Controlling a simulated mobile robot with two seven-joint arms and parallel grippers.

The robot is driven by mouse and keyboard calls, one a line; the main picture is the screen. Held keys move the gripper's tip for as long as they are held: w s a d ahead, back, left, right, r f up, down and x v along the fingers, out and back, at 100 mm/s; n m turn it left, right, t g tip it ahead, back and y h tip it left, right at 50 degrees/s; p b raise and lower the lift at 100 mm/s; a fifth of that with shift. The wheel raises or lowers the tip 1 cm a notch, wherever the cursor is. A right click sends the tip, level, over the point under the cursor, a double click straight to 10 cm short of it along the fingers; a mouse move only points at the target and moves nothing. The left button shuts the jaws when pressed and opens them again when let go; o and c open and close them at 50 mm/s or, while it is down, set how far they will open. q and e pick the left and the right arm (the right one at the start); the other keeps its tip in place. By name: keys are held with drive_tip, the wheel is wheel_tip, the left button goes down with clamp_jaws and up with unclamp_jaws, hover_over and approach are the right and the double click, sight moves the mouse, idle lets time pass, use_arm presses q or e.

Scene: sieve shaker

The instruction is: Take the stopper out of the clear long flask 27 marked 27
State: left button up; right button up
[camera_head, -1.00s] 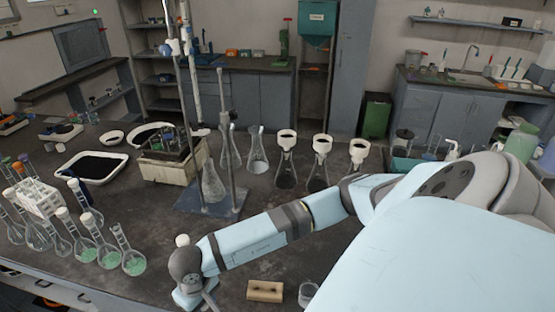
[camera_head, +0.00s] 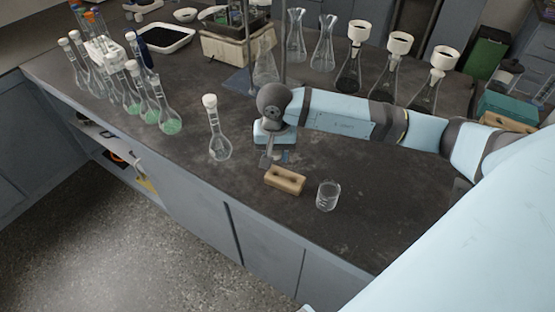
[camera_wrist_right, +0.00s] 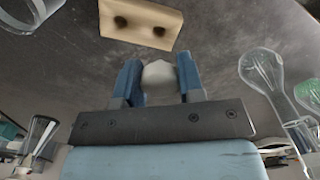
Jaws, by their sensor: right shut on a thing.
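A clear long-necked flask (camera_head: 219,146) stands upright near the table's front edge, with a white stopper (camera_head: 209,101) on its neck. Its marking is too small to read. It looks empty. The same flask probably shows at the right of the wrist view (camera_wrist_right: 262,72). My right gripper (camera_head: 269,160) points down to the right of the flask, apart from it, behind a wooden block. In the wrist view its blue fingers (camera_wrist_right: 158,84) are shut on a white rounded piece (camera_wrist_right: 158,76), which looks like a stopper. My left gripper is not in view.
The wooden block (camera_head: 285,180) has two dark holes; it lies near a glass beaker (camera_head: 328,196). Several stoppered flasks with green contents (camera_head: 168,122) stand left. Flasks with white funnels (camera_head: 398,45) stand behind my arm. Table between flask and block is bare.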

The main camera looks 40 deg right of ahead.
sight(277, 167)
drive_tip(key=shift+w+d+f+m, duration=0.15)
drive_tip(key=shift+w+d+m, duration=0.05)
drive_tip(key=shift+d+m, duration=0.1)
drive_tip(key=shift+f+b, duration=0.9)
drive_tip(key=shift+f, duration=1.5)
drive_tip(key=shift+f+b, duration=0.1)
drive_tip(key=shift+b, duration=0.35)
drive_tip(key=shift+f, duration=0.1)
drive_tip(key=shift+s, duration=0.1)
drive_tip(key=shift+f+b, duration=0.2)
drive_tip(key=shift+b, duration=0.4)
